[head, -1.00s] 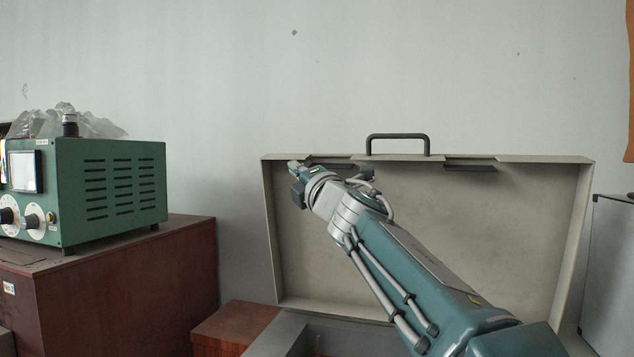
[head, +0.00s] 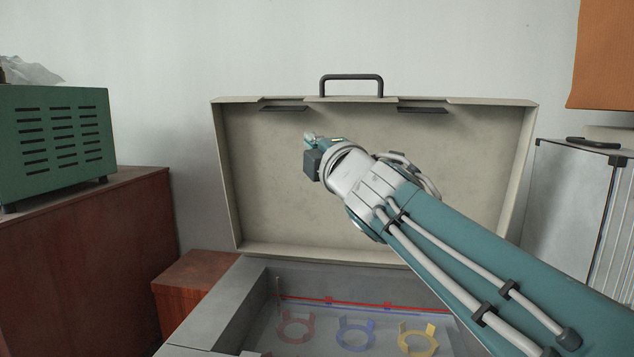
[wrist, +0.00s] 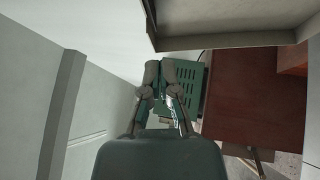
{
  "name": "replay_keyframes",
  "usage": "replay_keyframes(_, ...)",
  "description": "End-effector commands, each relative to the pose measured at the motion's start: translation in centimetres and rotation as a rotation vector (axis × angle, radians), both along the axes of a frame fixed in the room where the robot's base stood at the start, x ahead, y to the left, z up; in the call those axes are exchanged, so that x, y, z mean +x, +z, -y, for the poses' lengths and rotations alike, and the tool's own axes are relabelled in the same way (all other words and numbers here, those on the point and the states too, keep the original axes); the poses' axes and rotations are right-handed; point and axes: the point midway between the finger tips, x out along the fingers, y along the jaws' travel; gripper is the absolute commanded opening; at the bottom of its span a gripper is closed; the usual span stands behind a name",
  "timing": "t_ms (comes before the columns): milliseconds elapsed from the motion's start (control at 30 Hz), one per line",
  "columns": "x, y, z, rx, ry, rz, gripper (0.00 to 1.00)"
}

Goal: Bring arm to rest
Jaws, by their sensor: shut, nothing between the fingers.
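My gripper (wrist: 164,92) shows in the wrist view with its fingers together and nothing between them. In the head view my gripper (head: 310,138) is at the far end of my arm, held up in front of the open case lid (head: 285,215). The fingers are small there and partly hidden by the wrist. The arm reaches from the lower right up to the middle. It is apart from the case interior below.
The open case (head: 215,305) holds a red ring (head: 296,340), a blue ring (head: 356,345) and a yellow ring (head: 417,350). A green instrument box (head: 60,140) stands on a brown cabinet (head: 90,260) at left. A silver case (head: 570,200) stands at right.

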Motion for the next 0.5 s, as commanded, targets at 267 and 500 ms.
replay_keyframes(267,-4.3,-11.8,13.3,0.451,-0.373,-0.558,0.0)
replay_keyframes(500,-12.5,-23.6,19.6,0.834,-0.678,-0.959,0.0)
